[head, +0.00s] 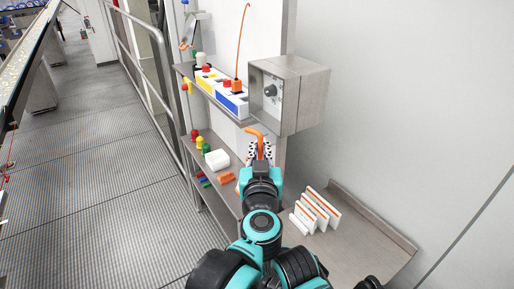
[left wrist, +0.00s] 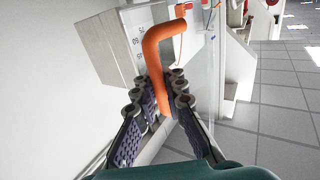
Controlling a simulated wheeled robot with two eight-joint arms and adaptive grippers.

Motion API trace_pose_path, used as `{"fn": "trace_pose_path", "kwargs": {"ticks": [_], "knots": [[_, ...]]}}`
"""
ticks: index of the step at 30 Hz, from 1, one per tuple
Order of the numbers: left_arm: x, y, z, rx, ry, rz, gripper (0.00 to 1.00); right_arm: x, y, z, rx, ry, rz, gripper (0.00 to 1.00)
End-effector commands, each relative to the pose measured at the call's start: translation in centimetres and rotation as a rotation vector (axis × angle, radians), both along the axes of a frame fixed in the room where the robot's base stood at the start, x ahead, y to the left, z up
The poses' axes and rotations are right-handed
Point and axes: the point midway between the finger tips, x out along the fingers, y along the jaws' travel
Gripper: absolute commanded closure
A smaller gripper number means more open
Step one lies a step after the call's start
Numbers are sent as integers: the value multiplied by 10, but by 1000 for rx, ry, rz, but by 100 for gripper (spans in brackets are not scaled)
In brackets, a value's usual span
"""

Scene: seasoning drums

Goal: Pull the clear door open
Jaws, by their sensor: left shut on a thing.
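An orange bent handle (head: 257,135) stands up at the lower edge of the grey box in the head view. It is large in the left wrist view (left wrist: 153,55), with its lower bar between the finger pads. My left gripper (head: 260,156) is shut on this handle; its fingers also show in the left wrist view (left wrist: 160,98). The clear door is hard to make out, and I cannot tell from these frames how far it stands open. My right gripper does not show.
The grey box (head: 305,95) with a knob is on the wall beside the handle. An upper shelf (head: 185,70) holds coloured switch blocks. Floor at left is open beyond a railing.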

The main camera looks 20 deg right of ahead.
Motion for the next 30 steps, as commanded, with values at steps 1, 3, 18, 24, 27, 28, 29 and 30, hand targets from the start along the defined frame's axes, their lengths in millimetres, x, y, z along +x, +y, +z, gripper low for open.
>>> {"fn": "trace_pose_path", "kwargs": {"ticks": [1, 3, 18, 24, 27, 28, 29, 30], "knots": [[-1, 1, -2, 0, 1, 0, 100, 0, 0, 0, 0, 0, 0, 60], [-1, 1, -2, 0, 1, 1, 100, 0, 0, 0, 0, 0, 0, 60], [0, 1, -1, 0, 1, 0, 68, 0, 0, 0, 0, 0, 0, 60], [-15, 7, 0, -1, 0, -2, 68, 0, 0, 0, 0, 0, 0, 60], [-32, 14, -1, -1, 0, -3, 68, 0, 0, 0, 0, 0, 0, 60], [-37, 17, -1, -1, 0, -3, 68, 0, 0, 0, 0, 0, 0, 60], [-42, 19, -1, -1, 0, -2, 68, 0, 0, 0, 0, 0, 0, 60], [-48, 22, -1, -1, 0, -3, 68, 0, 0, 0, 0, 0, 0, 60]]}}
